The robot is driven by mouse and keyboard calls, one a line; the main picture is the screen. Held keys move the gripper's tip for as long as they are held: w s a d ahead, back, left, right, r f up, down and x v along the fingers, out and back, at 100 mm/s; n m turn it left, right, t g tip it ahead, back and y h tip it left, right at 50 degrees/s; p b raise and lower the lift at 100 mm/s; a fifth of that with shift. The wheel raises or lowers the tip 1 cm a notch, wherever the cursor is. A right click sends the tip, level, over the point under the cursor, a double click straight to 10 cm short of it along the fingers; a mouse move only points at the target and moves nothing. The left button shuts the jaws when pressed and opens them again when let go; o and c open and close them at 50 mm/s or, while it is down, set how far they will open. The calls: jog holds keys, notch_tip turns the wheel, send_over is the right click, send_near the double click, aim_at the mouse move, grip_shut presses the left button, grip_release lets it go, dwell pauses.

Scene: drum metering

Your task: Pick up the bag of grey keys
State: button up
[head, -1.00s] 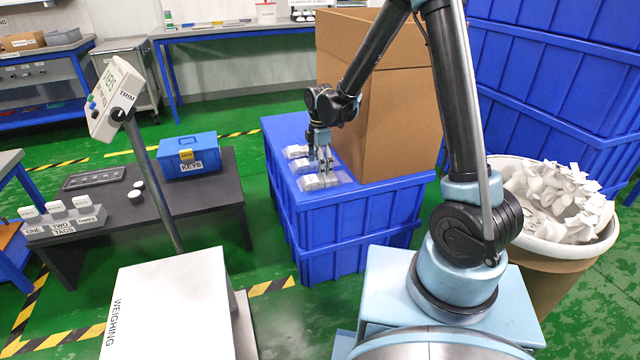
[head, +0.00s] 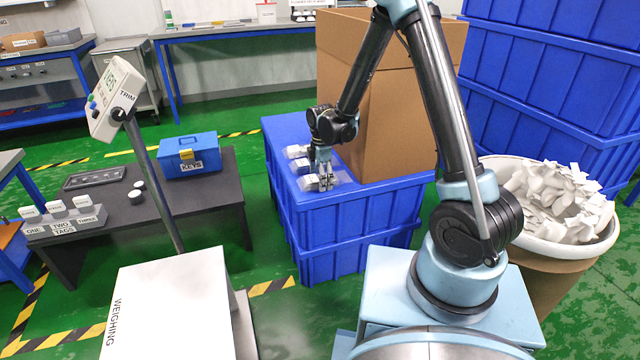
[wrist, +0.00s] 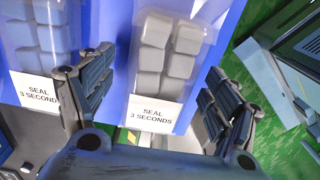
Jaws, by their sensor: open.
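The bag of grey keys (wrist: 165,50) is a clear bag of pale grey blocks with a white label reading "SEAL 3 SECONDS", seen in the wrist view. My gripper (wrist: 160,64) is open, with one finger on each side of this bag. I cannot tell whether the fingers touch it. In the head view my gripper (head: 325,184) is low over the front part of the blue crate's top (head: 282,130). It partly hides the small pale bags there, so I cannot tell which one is the grey bag.
A second bag (wrist: 45,45) with bluish-grey blocks lies left of the grey one in the wrist view. A tall cardboard box (head: 390,100) stands close behind the crate top. A bin of white scraps (head: 550,225) and a weighing platform (head: 170,310) stand nearby.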

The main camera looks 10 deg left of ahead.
jog(key=c, duration=1.3)
jog(key=shift+o, duration=0.2)
jog(key=shift+r, duration=0.1)
